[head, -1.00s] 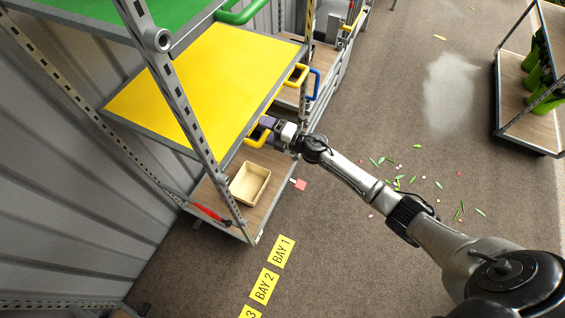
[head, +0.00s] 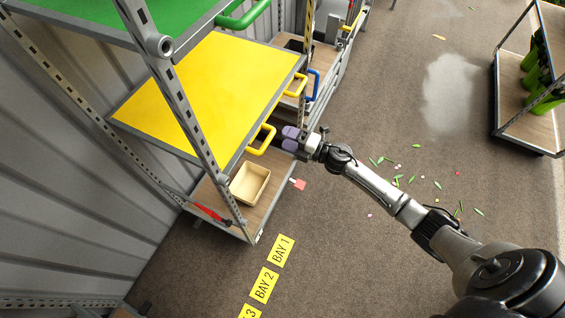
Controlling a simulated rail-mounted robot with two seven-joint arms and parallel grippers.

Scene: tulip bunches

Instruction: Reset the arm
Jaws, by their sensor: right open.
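My right arm (head: 390,197) reaches in from the lower right of the head view. Its right gripper (head: 288,139) is open beside the yellow handle (head: 262,140) at the front edge of the yellow shelf (head: 205,85). The purple-grey fingers look empty, and a small gap shows between them and the handle. My left gripper is not in the view.
A cream tray (head: 250,184) stands on the wooden lower shelf (head: 215,190). A green shelf (head: 95,18) is above. Petals and leaves (head: 400,180) lie on the floor. A cart with green containers (head: 541,85) stands at the right.

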